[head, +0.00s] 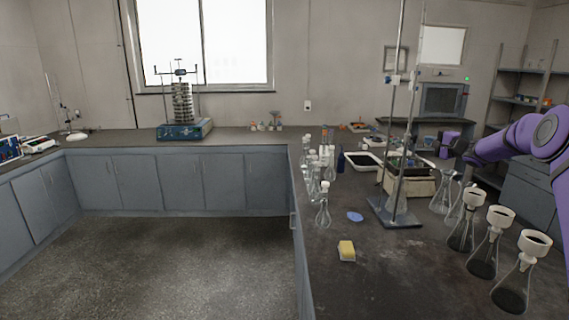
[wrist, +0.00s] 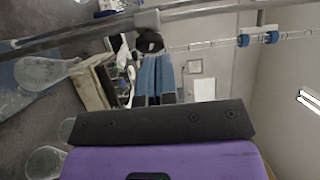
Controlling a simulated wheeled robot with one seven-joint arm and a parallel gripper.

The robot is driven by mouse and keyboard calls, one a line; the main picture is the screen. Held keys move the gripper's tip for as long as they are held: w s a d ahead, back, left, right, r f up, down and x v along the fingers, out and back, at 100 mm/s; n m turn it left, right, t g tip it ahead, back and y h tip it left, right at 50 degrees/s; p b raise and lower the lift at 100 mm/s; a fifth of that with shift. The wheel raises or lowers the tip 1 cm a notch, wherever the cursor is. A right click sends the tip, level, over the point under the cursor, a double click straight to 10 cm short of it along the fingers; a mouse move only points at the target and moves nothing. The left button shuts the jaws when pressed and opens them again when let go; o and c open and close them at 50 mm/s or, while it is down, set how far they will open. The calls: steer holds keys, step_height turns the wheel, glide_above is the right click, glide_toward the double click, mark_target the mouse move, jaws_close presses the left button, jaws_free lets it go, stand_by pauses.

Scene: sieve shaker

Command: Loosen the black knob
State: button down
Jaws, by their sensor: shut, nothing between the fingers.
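The sieve shaker stands on the far counter below the window in the head view. It has a blue base (head: 185,130) and a stack of round sieves (head: 181,103) between upright rods. A small dark knob (head: 180,71) sits at the middle of the crossbar on top. My gripper (head: 447,143) is shut and empty above the right-hand bench, far to the right of the shaker. In the wrist view its purple body and dark front bar (wrist: 160,122) fill the bottom. The shaker and knob cannot be made out there.
A retort stand (head: 398,212) with tall rods rises from the right bench, close to my arm. Several flasks with white funnels (head: 496,217) line its right side. Open floor (head: 185,255) lies before the far counter.

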steer(key=shift+w+a, duration=0.6)
steer(key=shift+a, duration=0.2)
steer(key=shift+w+a, duration=0.55)
steer(key=shift+a, duration=0.25)
steer(key=shift+s+a+f, duration=0.1)
steer(key=shift+a+f, duration=0.05)
steer(key=shift+f, duration=0.75)
steer(key=shift+f, duration=0.6)
steer(key=s+d, duration=0.3)
steer(key=d, duration=0.1)
steer(key=shift+s+d, duration=0.35)
steer(key=shift+s, duration=0.05)
